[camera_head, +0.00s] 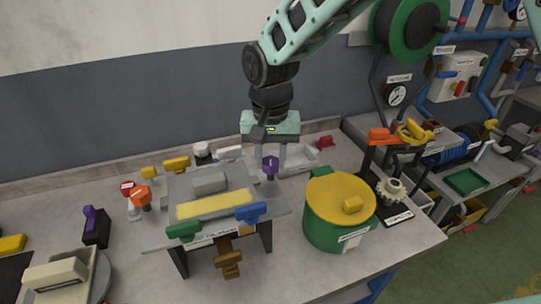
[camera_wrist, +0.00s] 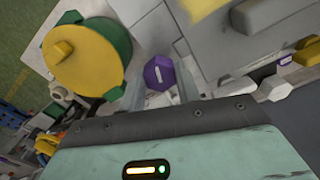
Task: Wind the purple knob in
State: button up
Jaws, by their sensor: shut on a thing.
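In the wrist view the purple knob (camera_wrist: 159,73) shows as a hexagonal top with a pale mark, between the fingertips of my gripper (camera_wrist: 162,88). The shaft under the knob is mostly hidden.
A green pot with a yellow lid (camera_head: 340,200) stands close to the right of the turntable. A blue handle (camera_head: 251,212) and a green handle (camera_head: 184,231) sit on its front edge. An orange-topped post (camera_head: 379,136) stands behind the pot.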

aim_at(271, 161)
jog(key=m+p, duration=0.1)
jog(key=m, duration=0.3)
jog(key=shift+r, duration=0.15)
jog(key=shift+m+p, duration=0.3)
jog(key=shift+m, duration=1.3)
jog(key=o, duration=1)
notch_tip(271, 161, up, 17)
jog(key=b, duration=0.3)
jog(key=shift+r+b, duration=0.15)
jog(key=shift+b, duration=0.15)
